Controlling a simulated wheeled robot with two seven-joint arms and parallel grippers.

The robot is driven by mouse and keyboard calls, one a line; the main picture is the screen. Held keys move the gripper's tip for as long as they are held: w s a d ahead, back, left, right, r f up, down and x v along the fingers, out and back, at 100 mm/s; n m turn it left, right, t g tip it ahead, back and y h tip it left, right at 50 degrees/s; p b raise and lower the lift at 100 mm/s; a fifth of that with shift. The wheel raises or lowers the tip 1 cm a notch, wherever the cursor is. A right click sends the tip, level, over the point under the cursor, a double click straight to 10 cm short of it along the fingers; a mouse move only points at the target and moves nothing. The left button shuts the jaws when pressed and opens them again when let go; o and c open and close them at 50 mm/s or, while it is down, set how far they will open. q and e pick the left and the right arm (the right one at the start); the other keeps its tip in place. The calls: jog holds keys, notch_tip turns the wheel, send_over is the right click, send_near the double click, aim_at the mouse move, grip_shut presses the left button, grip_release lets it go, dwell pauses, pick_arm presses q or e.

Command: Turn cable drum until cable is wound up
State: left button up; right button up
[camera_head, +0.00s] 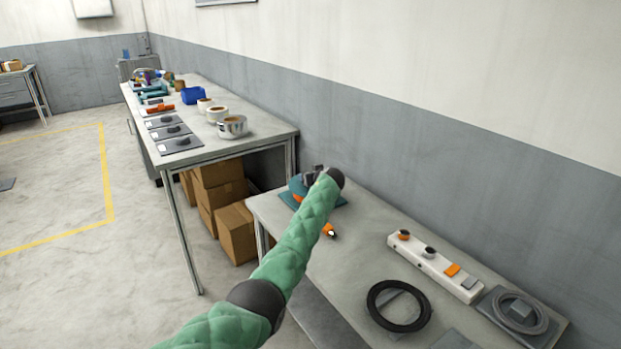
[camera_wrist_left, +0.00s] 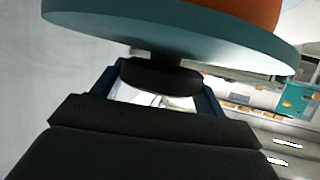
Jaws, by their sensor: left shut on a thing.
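The cable drum (camera_head: 297,187) is teal and stands at the left end of the near table, partly hidden behind my left arm. In the left wrist view its round teal flange (camera_wrist_left: 170,38) fills the top, with orange cable (camera_wrist_left: 245,10) wound behind it. My left gripper (camera_head: 312,176) is at the drum. In the wrist view its fingers (camera_wrist_left: 158,88) are shut on a dark crank handle (camera_wrist_left: 160,74) below the flange. My right gripper is not in view.
The near table (camera_head: 350,262) also bears a white power strip (camera_head: 436,266), a black ring (camera_head: 399,305) and a grey ring on a plate (camera_head: 519,312). A longer table with pots and tools (camera_head: 231,126) stands behind, with cardboard boxes (camera_head: 236,230) beneath. A wall runs along the right.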

pick_arm(q)
jog(key=shift+d+r, duration=0.15)
jog(key=o, duration=1.4)
jog(key=shift+s, duration=0.1)
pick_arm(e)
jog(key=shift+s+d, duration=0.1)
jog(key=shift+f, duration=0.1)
pick_arm(q)
jog(key=shift+s, duration=0.1)
jog(key=shift+s+d+r, duration=0.1)
jog(key=shift+s+d, duration=0.1)
jog(key=shift+s, duration=0.4)
jog(key=shift+b+v, duration=0.35)
jog(key=shift+v, duration=2.8)
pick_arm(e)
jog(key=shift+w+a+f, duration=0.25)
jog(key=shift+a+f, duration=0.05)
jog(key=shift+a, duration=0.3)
pick_arm(q)
jog(key=shift+r, duration=0.1)
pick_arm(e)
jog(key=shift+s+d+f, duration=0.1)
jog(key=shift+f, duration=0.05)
